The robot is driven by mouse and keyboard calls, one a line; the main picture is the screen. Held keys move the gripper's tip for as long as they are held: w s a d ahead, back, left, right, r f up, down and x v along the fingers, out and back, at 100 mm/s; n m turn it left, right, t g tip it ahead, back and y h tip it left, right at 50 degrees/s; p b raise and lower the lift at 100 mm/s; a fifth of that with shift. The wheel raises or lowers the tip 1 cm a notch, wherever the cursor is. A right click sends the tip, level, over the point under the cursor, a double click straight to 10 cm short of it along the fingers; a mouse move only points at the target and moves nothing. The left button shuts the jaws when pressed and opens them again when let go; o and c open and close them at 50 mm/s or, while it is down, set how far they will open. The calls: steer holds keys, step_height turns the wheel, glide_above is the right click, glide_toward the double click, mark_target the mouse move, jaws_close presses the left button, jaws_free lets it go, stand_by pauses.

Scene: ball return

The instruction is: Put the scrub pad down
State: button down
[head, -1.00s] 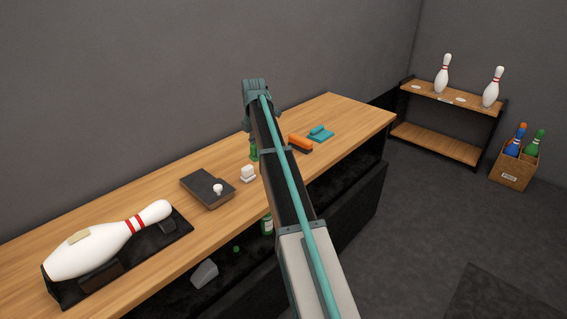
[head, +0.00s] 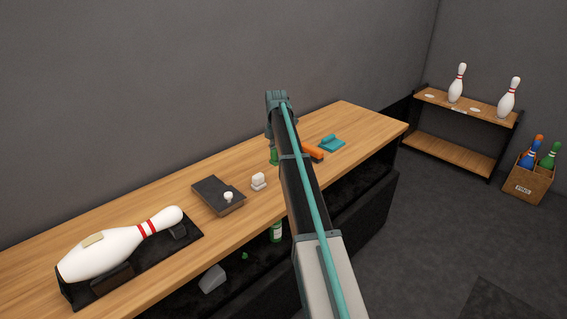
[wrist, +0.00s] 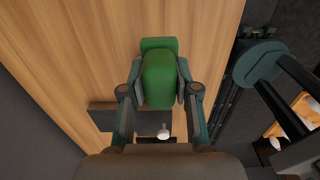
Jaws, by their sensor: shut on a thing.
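My gripper (wrist: 160,76) is shut on the green scrub pad (wrist: 160,82), with one finger along each side of it. The pad has a rounded upper part and a flatter end past the fingertips. Wood counter (wrist: 215,30) shows behind it. In the head view a small green piece of the pad (head: 274,157) shows beside my arm, over the wooden counter (head: 375,125). My arm hides most of the gripper there. I cannot tell whether the pad touches the counter.
An orange brush (head: 314,152) and a teal tool (head: 332,143) lie right of my arm. A green bottle (head: 276,232) stands on the lower shelf.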

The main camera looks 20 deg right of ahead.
steer(key=w+d+f, duration=0.1)
steer(key=f, duration=0.1)
steer(key=w+d+f+p, duration=0.1)
steer(key=w+d+f, duration=0.1)
steer(key=w+d+f+p, duration=0.1)
steer(key=w+d+f, duration=0.1)
steer(key=shift+f, duration=0.25)
steer(key=shift+f+p, duration=0.65)
steer(key=shift+f, duration=0.85)
steer(key=shift+f, duration=0.25)
steer(key=c, duration=0.9)
jaws_free()
steer(key=shift+o, duration=0.2)
steer(key=shift+r, duration=0.15)
